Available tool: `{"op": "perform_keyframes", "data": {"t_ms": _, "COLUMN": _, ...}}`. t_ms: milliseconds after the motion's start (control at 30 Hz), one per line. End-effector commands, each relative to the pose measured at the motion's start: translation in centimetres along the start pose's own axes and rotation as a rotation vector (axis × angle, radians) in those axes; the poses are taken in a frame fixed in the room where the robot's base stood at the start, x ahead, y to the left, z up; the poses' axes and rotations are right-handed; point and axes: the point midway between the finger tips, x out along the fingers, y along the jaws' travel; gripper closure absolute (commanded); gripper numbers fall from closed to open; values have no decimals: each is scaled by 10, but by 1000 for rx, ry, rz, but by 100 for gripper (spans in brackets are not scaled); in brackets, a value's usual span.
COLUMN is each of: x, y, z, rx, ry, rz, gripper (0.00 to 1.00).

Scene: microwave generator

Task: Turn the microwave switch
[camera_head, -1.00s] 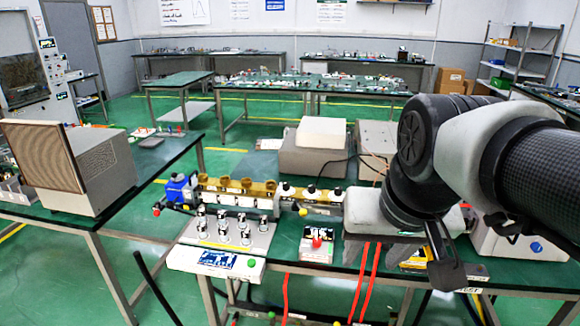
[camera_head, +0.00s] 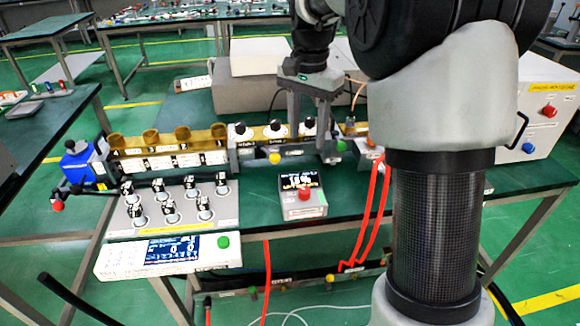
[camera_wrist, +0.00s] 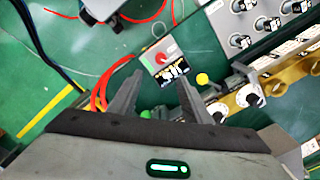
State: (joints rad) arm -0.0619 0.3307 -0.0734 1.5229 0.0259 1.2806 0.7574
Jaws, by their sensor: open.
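Which control is the microwave switch, I cannot tell. A long waveguide assembly (camera_head: 185,145) lies across the bench with several dark and brass knobs on top; white-based knobs show in the wrist view (camera_wrist: 248,95). A small box (camera_head: 302,208) with a red knob (camera_head: 303,194) stands in front of it. A white unit (camera_head: 515,125) at the right carries a red knob (camera_head: 549,112) and a blue knob (camera_head: 528,148). My gripper (camera_head: 312,142) is open and points down at the assembly's right part. In the wrist view, the gripper (camera_wrist: 160,78) frames the small box (camera_wrist: 165,65) beyond its fingertips.
A blue part (camera_head: 80,165) is at the assembly's left end. Red cables (camera_head: 372,215) hang over the front edge. Bare green bench (camera_head: 255,215) lies beside the small box.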

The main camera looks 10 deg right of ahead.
Motion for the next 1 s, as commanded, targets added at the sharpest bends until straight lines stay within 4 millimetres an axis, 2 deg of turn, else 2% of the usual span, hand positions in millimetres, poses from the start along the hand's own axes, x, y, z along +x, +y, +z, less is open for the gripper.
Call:
{"op": "perform_keyframes", "data": {"t_ms": 267, "x": 26, "y": -2, "z": -2, "rx": 15, "ry": -8, "rz": 9, "gripper": 56}}
{"op": "perform_keyframes", "data": {"t_ms": 800, "x": 141, "y": -1, "z": -1, "rx": 13, "ry": -8, "rz": 9, "gripper": 56}}
{"op": "perform_keyframes", "data": {"t_ms": 1000, "x": 169, "y": -2, "z": -2, "rx": 13, "ry": -6, "rz": 8, "gripper": 56}}
